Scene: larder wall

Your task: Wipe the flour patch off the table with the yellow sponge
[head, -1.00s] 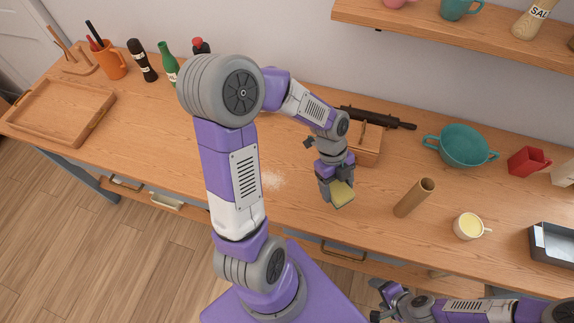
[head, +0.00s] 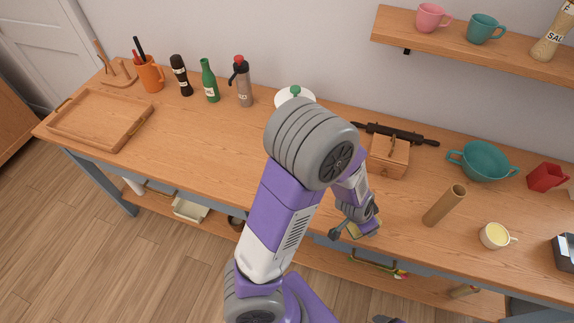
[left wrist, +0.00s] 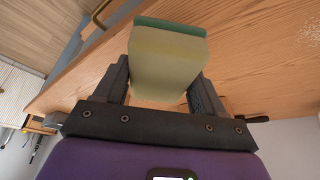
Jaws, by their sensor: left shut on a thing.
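My left gripper (head: 356,228) is low over the front edge of the table (head: 215,150), right of the middle of the head view. It is shut on the yellow sponge (left wrist: 168,62), which has a green layer along its far side. In the head view only a little of the sponge shows beside the fingers. I cannot tell whether the sponge touches the table. Faint white flour specks (left wrist: 311,30) show on the wood at the upper right of the left wrist view; in the head view my left arm seems to cover the patch. Of my right gripper, at most a dark tip shows at the bottom edge.
A cardboard tube (head: 444,206), a cream cup (head: 494,236) and a teal colander (head: 482,161) stand to the right. A wooden box (head: 389,158) and a rolling pin (head: 400,134) are behind the gripper. Bottles and a wooden tray (head: 101,118) are at the left.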

